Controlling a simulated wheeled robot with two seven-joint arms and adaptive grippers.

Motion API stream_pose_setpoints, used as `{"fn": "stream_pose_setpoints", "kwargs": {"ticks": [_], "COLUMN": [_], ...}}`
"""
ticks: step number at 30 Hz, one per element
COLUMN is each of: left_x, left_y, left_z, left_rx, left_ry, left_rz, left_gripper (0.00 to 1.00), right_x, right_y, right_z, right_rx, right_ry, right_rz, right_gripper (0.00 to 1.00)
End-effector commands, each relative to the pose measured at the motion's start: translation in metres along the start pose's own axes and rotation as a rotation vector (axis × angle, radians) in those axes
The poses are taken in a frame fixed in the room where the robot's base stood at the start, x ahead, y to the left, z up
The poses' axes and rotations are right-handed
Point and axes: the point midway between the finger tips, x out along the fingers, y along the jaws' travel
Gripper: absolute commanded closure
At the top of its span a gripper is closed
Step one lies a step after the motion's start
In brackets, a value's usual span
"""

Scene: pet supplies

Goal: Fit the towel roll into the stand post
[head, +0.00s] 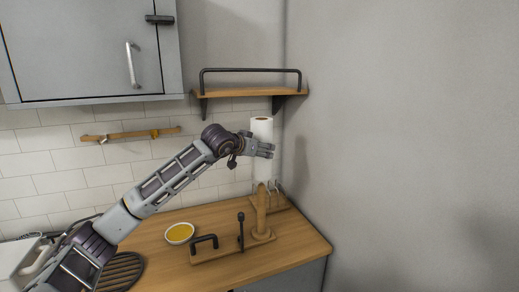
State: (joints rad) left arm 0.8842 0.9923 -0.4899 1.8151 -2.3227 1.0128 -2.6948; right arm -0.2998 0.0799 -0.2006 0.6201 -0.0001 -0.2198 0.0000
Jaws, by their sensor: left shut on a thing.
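The white towel roll (262,127) is upright in the right half of the head view. My left gripper (266,149) is shut on its middle, with the fingers across its front. The roll is held above the counter, below and in front of the wall shelf. The wooden stand post (262,207) rises from a round wooden foot on the counter. The roll's lower end shows right at the post's top; I cannot tell whether the post is inside it. My right gripper is not in view.
A wooden counter (300,245) holds a white bowl of yellow contents (179,233) and a board with a black handle (204,240). A black upright (240,230) stands left of the post. A shelf (240,92) hangs above; a grey wall (410,150) is at right.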

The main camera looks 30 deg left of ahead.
Motion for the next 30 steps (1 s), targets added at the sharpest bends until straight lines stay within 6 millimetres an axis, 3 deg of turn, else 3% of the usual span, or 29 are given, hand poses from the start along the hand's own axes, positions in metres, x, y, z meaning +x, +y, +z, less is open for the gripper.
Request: {"fn": "stream_pose_setpoints", "kwargs": {"ticks": [12,30], "left_x": [0.008,0.009], "left_y": [-0.001,0.0], "left_z": [0.02,0.021], "left_rx": [0.001,0.0], "left_ry": [0.001,0.001], "left_rz": [-0.001,0.0], "left_gripper": [0.6,0.6], "right_x": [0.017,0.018], "right_y": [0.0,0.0], "right_z": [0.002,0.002], "right_rx": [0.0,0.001], "right_ry": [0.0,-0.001], "right_rz": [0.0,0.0], "right_gripper": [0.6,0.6]}}
